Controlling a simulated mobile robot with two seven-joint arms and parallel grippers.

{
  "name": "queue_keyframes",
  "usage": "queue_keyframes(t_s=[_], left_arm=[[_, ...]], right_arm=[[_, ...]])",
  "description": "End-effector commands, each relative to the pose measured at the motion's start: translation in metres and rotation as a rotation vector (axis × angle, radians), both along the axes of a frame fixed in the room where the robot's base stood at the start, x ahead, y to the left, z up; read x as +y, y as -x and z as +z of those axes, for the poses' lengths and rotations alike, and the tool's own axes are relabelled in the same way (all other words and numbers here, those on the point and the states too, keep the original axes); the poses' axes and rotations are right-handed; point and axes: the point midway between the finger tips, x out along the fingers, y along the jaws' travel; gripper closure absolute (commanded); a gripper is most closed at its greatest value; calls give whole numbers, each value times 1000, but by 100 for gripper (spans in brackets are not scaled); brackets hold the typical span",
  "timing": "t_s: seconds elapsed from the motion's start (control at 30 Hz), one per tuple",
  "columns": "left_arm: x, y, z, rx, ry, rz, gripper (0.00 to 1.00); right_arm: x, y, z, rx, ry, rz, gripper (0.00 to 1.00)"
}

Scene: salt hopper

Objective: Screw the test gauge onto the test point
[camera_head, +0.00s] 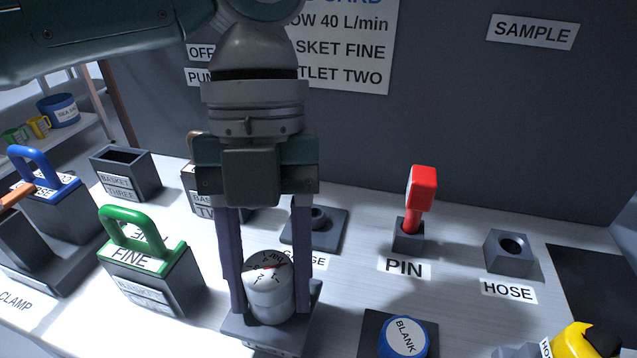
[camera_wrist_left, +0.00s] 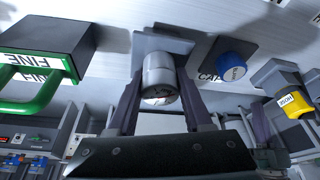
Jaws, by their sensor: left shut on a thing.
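The test gauge (camera_head: 270,297) is a light grey cylinder with a white dial and red needle facing up. My left gripper (camera_head: 268,300) is shut on it from above, one dark finger on each side. The gauge also shows between the fingers in the left wrist view (camera_wrist_left: 160,77). It stands upright over a grey block (camera_head: 262,338) at the front, which appears to be the test point; the gauge hides its top, so I cannot tell whether the threads are engaged. Behind it, a square base with a short stub (camera_head: 318,218) is empty, beside a partly hidden label.
The green-handled FINE basket (camera_head: 150,265) stands close left. The blue BLANK cap (camera_head: 403,338) is close right. A red-handled pin (camera_head: 421,195), an open HOSE block (camera_head: 508,250) and a yellow hose piece (camera_head: 585,341) are further right. A dark panel (camera_head: 440,100) rises behind.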

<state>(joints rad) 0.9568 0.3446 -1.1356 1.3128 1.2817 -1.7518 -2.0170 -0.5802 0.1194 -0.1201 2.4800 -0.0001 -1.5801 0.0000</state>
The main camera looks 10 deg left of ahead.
Motion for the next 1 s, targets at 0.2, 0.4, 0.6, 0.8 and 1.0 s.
queue_keyframes(t_s=[0.2,0.4,0.6,0.8,1.0], left_arm=[[1,0,-4,-1,-5,-186,100],[1,0,-3,0,-5,-224,100],[1,0,-2,0,-4,-223,36],[0,0,-1,0,-2,-223,15],[0,0,-1,0,-1,-223,15]], right_arm=[[-1,0,-12,0,3,2,100],[-1,0,-12,0,3,2,100],[-1,0,-11,0,3,2,100],[-1,0,-11,0,3,2,100],[-1,0,-11,0,2,1,100]])
